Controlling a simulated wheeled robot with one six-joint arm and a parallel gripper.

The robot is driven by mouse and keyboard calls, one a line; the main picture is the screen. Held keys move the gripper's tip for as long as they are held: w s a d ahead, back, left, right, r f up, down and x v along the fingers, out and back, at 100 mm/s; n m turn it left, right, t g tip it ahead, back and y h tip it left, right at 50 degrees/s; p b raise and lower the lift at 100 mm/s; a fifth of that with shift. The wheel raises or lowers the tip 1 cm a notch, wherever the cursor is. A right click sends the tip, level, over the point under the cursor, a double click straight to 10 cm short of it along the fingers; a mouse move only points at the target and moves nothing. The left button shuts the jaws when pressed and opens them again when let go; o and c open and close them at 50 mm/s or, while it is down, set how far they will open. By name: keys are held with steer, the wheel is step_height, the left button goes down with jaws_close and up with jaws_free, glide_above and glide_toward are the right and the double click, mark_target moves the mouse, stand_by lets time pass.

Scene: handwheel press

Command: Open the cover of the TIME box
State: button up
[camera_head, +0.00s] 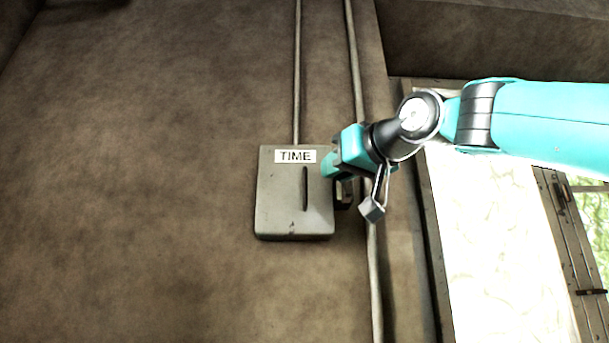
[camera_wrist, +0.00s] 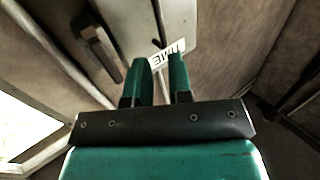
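The TIME box (camera_head: 275,205) is a grey box on the brown wall, left of my arm in the head view. Its cover looks shut, with a white TIME label (camera_head: 295,156) near the top and a dark vertical strip (camera_head: 305,188) on its face. My gripper (camera_head: 329,166) is at the box's upper right edge. In the wrist view, the two green fingers of my gripper (camera_wrist: 157,60) are apart, with the label (camera_wrist: 168,55) behind the gap and nothing visibly held. I cannot tell whether a finger touches the box.
A dark lever (camera_wrist: 98,42) stands out from the box's side, close left of the fingers in the wrist view. Pipes (camera_head: 297,70) run vertically along the wall above and right of the box. A bright window (camera_head: 490,240) is at the right. The wall left of the box is clear.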

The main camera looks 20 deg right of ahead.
mark_target(306, 182)
steer(key=p+x, duration=0.4)
steer(key=x, duration=0.5)
steer(key=shift+w+a, duration=0.15)
steer(key=shift+w, duration=0.25)
jaws_close()
